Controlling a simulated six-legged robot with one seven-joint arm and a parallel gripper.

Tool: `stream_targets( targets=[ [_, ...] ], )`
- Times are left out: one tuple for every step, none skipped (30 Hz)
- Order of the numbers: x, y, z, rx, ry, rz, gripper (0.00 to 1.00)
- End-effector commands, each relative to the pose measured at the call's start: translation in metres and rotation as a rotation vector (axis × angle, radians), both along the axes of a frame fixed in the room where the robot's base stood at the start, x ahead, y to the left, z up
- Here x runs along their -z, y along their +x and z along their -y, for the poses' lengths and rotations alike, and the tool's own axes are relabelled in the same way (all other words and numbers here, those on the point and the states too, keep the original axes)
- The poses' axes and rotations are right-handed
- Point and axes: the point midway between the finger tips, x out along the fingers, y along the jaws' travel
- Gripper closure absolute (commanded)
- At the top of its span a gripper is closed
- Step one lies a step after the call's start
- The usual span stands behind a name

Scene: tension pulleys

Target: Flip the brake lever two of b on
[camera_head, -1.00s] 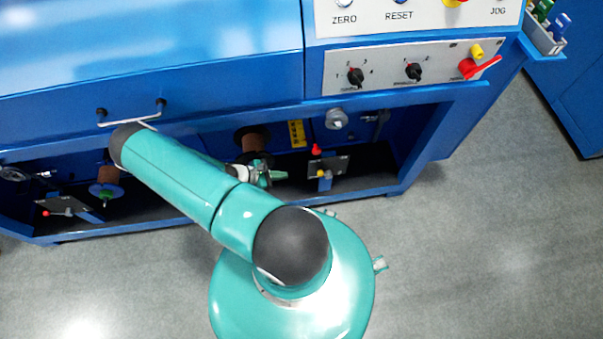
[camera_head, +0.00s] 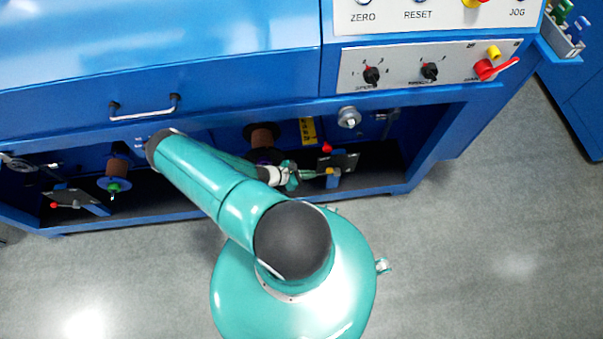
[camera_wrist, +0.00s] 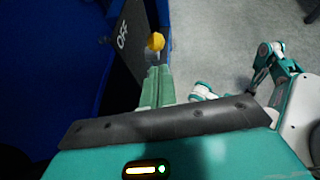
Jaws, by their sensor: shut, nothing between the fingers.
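A dark brake plate (camera_head: 347,161) on a blue post stands in the right part of the machine's lower bay. A red knob (camera_head: 326,147) shows at its upper left and a yellow knob (camera_head: 329,171) lower down. In the wrist view the plate (camera_wrist: 128,38) reads "OFF", with the yellow knob (camera_wrist: 155,41) at its edge. My gripper (camera_head: 316,172) points right at the yellow knob from its left. In the wrist view my gripper (camera_wrist: 159,70) has its green fingers together and empty, tips just short of the yellow knob; whether they touch it is unclear.
A second plate (camera_head: 78,199) with a red knob (camera_head: 53,205) sits at the far left of the bay, beside a copper spool (camera_head: 118,167). Another spool (camera_head: 262,138) is behind my arm. A control panel (camera_head: 400,72) is above. Grey floor lies open in front.

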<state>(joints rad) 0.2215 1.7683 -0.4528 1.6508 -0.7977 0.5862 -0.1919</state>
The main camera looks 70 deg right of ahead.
Motion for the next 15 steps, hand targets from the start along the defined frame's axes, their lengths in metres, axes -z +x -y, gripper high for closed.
stream_targets(
  targets=[
    [0.004, -0.007, 0.006, 0.002, -0.001, -0.002, 1.00],
    [0.007, -0.011, 0.009, 0.001, -0.002, -0.001, 1.00],
    [0.009, -0.015, 0.012, 0.001, -0.002, -0.001, 1.00],
    [0.012, -0.017, 0.015, 0.001, -0.001, -0.001, 1.00],
    [0.013, -0.019, 0.017, 0.001, 0.000, 0.000, 1.00],
    [0.016, -0.022, 0.020, 0.000, -0.001, 0.001, 1.00],
    [0.017, -0.023, 0.021, 0.000, -0.001, 0.001, 1.00],
    [0.018, -0.025, 0.023, 0.000, -0.001, 0.001, 1.00],
    [0.018, -0.026, 0.024, 0.001, -0.001, 0.001, 1.00],
    [0.019, -0.027, 0.025, 0.001, -0.001, 0.001, 1.00],
    [0.019, -0.028, 0.025, 0.001, -0.001, 0.001, 1.00],
    [0.019, -0.028, 0.026, 0.000, -0.002, 0.001, 1.00],
    [0.020, -0.028, 0.026, 0.000, -0.002, 0.001, 1.00],
    [0.020, -0.028, 0.026, 0.000, -0.002, 0.001, 1.00],
    [0.020, -0.028, 0.026, 0.000, -0.002, 0.001, 1.00]
  ],
)
